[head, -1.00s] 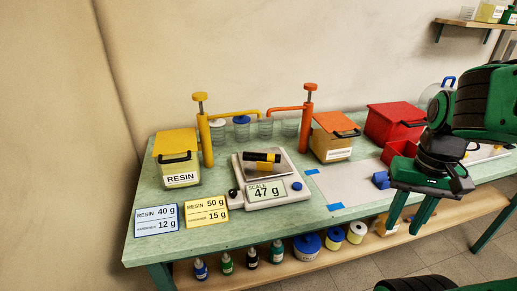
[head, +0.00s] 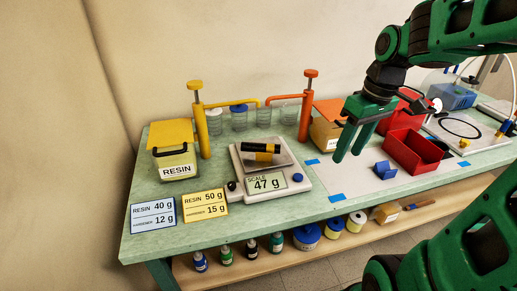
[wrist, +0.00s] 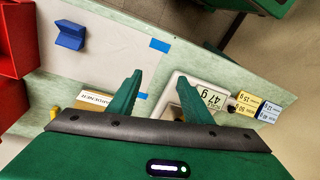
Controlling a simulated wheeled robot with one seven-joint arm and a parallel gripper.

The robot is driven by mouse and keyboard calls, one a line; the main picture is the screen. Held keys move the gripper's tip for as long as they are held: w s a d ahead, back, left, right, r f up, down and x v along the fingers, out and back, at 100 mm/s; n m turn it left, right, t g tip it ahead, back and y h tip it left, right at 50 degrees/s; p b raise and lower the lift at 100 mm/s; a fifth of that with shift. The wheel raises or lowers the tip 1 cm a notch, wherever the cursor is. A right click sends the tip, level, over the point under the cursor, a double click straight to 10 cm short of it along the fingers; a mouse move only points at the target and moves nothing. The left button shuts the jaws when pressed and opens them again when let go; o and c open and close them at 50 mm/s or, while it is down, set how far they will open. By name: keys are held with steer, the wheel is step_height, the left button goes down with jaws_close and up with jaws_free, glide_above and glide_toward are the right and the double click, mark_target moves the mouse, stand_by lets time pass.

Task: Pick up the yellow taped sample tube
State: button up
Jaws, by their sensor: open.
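The yellow taped sample tube (head: 261,150), black with a yellow band, lies on its side on the pan of the white scale (head: 268,190), which reads 47 g. My gripper (head: 346,157) is open and empty, above the bench to the right of the scale, with its fingers pointing down. In the wrist view the open fingers (wrist: 160,95) hang over the bench with the scale (wrist: 212,88) partly behind the right finger. The tube is mostly hidden there.
A yellow resin pump (head: 175,160) stands left of the scale and an orange pump (head: 305,115) behind it at right. Resin cards (head: 205,205) lie front left. A blue block (head: 384,170) and red bin (head: 413,152) stand right. The pale mat (head: 345,182) is mostly clear.

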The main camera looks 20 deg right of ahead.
mark_target(261, 148)
steer(key=w+a+r+n+y, duration=0.1)
steer(key=w+a+n, duration=0.35)
steer(key=w, duration=0.25)
steer(key=w+a+r+n+y, duration=0.2)
steer(key=w+a+n, duration=0.1)
steer(key=w+n, duration=0.3)
steer(key=shift+w+a+x, duration=0.1)
steer(key=shift+w+x, duration=0.1)
steer(key=shift+x, duration=1.65)
steer(key=shift+w+a+x, duration=0.1)
steer(key=shift+w+x, duration=0.1)
steer(key=shift+x, duration=1.7)
steer(key=shift+w+a+x, duration=0.1)
steer(key=shift+w+x, duration=0.15)
steer(key=shift+x, duration=1.6)
steer(key=shift+r, duration=0.2)
jaws_close()
